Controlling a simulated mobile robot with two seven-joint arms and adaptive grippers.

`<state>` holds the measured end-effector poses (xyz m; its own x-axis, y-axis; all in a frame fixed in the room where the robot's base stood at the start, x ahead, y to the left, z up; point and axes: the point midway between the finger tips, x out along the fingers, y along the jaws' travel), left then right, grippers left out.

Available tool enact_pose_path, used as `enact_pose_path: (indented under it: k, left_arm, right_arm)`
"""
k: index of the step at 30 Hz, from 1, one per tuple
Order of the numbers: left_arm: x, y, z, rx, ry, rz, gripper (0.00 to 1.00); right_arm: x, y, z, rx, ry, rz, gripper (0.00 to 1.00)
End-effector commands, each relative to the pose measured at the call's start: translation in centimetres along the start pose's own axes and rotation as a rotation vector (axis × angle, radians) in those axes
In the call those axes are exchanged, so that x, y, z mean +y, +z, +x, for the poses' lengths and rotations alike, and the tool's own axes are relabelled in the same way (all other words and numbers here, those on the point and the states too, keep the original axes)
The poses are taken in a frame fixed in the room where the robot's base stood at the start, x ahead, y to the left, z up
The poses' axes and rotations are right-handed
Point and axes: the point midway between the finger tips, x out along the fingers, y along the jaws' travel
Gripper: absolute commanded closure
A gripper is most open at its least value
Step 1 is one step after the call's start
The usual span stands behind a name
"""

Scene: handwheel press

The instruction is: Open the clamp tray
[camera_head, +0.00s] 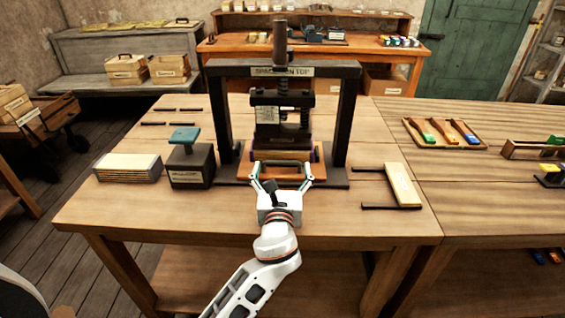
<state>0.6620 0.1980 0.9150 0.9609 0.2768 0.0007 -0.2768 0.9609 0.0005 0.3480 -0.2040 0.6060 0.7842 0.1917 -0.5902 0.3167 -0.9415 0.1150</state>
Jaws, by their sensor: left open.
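The dark handwheel press (282,115) stands on the near table, with a tall frame and a central screw post. The orange-brown clamp tray (318,172) sits low at the front of the press, between its uprights. My left gripper (282,168) is at the tray's front, fingers spread wide to either side of its front middle. I cannot tell whether the fingers touch it. The gripper hides part of the tray's front edge. My right gripper is not in view.
Left of the press are a dark block with a teal-topped handle (186,158) and a stack of pale boards (128,168). To the right lie a pale wooden block (403,184) with dark bars and a tray of coloured tools (445,134). The table front (180,215) is clear.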

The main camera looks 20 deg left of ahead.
Motion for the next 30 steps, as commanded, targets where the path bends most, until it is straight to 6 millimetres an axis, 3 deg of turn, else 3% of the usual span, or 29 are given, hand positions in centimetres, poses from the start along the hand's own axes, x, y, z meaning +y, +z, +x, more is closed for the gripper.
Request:
enact_pose_path:
  k: [6, 17, 22, 30]
  left_arm:
    - [0.0, 0.0, 2.5, 0.0, 0.0, 0.001, 0.18]
    - [0.0, 0.0, 3.0, 0.001, -0.001, 0.0, 0.18]
    - [0.0, 0.0, 3.0, 0.001, -0.001, -0.001, 0.62]
    - [-0.1, 0.1, 2.4, 0.001, -0.003, -0.003, 0.63]
  right_arm:
    - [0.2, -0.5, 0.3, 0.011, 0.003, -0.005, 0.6]
    - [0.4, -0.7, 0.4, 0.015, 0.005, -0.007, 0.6]
    - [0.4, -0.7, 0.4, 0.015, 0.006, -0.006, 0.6]
    - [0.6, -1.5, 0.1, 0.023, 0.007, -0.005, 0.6]
